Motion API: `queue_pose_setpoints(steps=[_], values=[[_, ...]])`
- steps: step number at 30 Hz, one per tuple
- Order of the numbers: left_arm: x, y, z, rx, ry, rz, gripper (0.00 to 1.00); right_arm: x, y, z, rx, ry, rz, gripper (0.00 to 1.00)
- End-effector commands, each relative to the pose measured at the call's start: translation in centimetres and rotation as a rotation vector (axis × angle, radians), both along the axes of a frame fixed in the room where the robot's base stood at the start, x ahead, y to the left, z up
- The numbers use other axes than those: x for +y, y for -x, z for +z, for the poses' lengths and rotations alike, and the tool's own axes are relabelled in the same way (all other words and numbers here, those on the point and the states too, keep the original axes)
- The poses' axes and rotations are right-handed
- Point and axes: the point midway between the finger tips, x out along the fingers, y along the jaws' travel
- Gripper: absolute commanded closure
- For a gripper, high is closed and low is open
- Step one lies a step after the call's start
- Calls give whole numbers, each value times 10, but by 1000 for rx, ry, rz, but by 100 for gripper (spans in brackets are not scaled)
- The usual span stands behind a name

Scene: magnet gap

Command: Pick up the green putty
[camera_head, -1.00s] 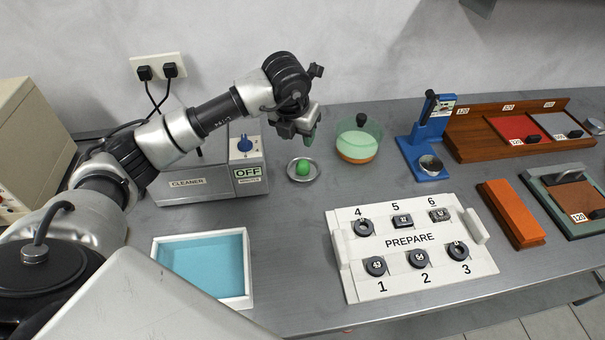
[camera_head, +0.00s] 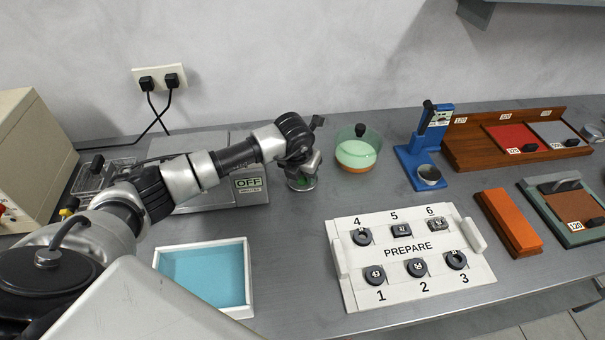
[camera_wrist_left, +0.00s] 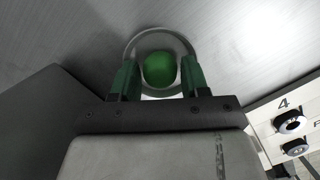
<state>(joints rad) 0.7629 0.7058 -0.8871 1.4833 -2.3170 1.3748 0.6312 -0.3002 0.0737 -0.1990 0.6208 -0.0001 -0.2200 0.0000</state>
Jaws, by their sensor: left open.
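The green putty (camera_wrist_left: 160,69) is a round ball on a small metal dish (camera_wrist_left: 133,42). In the left wrist view it lies between the two green fingertips of my left gripper (camera_wrist_left: 159,78), which is open, with a gap on each side of the ball. In the head view my left gripper (camera_head: 302,180) is low over the dish (camera_head: 313,185) and hides nearly all of the putty. My right gripper is not in view.
A white PREPARE tray (camera_head: 408,290) and a blue-bottomed tray (camera_head: 250,299) lie nearer the front.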

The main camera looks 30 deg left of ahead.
Motion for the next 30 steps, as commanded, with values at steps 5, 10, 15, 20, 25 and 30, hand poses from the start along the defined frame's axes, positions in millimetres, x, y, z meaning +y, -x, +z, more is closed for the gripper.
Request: queue_pose_setpoints(steps=[5,10,15,20,25,30], values=[[0,-1,-3,0,-1,-1,55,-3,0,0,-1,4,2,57],[0,0,-2,0,-1,-1,68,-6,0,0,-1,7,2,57],[0,-1,-2,0,-1,0,84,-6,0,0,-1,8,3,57],[0,-1,-2,0,0,0,84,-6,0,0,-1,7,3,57],[0,-1,1,-2,0,0,84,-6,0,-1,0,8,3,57],[1,-1,16,-4,0,0,84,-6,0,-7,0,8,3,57]])
